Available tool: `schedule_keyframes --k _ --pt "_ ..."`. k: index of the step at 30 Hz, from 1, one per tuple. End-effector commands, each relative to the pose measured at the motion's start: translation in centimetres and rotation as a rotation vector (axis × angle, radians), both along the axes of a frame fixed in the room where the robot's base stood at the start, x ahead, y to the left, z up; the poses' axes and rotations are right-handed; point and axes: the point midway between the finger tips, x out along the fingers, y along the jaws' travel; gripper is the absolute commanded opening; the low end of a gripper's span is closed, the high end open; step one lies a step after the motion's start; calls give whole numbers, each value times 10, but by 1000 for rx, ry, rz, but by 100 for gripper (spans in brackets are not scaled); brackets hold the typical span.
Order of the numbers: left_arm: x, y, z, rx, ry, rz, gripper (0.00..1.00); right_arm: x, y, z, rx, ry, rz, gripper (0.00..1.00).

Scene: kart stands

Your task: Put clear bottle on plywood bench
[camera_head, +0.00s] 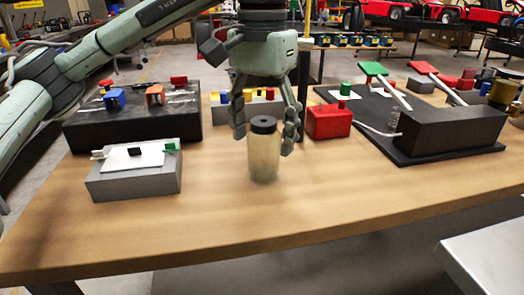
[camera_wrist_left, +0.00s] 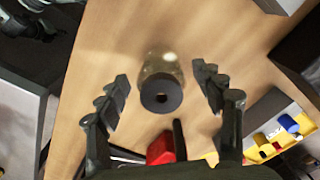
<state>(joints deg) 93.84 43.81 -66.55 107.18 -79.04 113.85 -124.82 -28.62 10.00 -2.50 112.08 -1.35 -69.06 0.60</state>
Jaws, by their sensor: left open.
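The clear bottle (camera_head: 264,158) with a black cap stands upright on the plywood bench (camera_head: 225,220), near the middle. My left gripper (camera_head: 266,135) is open above and around it, with one finger to each side of the bottle's upper part. In the left wrist view the bottle (camera_wrist_left: 162,80) sits between the spread fingers of the gripper (camera_wrist_left: 160,90), with a gap on both sides. The bench top (camera_wrist_left: 115,50) also shows there. My right gripper is in neither view.
A grey box (camera_head: 135,180) with a white top stands left of the bottle. A red block (camera_head: 328,121) stands close on the right. A black board (camera_head: 415,155) with a dark box lies further right. The front of the bench is clear.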

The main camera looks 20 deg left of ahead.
Motion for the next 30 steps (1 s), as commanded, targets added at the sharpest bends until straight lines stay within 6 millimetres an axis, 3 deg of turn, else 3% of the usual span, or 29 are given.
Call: schedule_keyframes --k 3,10,15,30 --pt "1 0 32 1 -5 2 67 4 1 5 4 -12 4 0" --pt "0 0 67 1 -2 1 67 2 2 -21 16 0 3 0" --pt "0 0 76 1 0 1 67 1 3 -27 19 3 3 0" --pt "0 0 76 1 1 1 67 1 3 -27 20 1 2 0"
